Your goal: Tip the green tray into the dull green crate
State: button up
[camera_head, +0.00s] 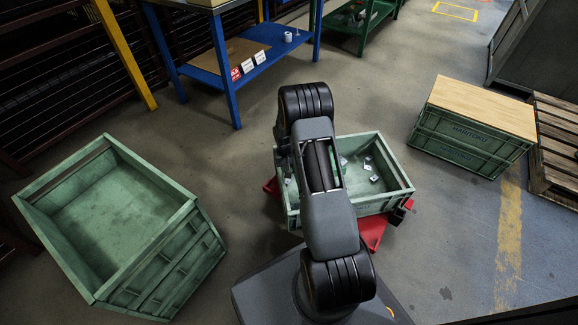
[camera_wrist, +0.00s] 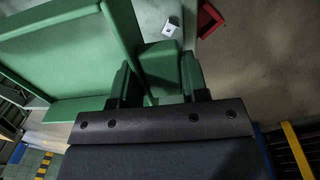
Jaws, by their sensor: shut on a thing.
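The green tray (camera_head: 388,203) is in the middle of the head view, partly hidden behind my arm. Several small pale metal parts (camera_head: 374,178) lie inside it. In the wrist view my gripper (camera_wrist: 160,78) is shut on a green piece of the tray (camera_wrist: 160,60), with a finger on either side. In the head view my arm hides the gripper. The dull green crate (camera_head: 190,208) stands open on the floor at the left, and its visible inside is empty. A floor gap separates it from the tray. I cannot tell whether the tray is lifted.
A red base (camera_head: 373,232) shows beneath the tray. A wood-topped green crate (camera_head: 470,135) and a pallet (camera_head: 560,150) stand at the right. A blue bench (camera_head: 232,82) is at the back. Floor is clear between tray and left crate.

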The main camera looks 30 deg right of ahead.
jog(key=shift+r, duration=0.15)
jog(key=shift+r+p, duration=1.75)
jog(key=shift+r, duration=0.6)
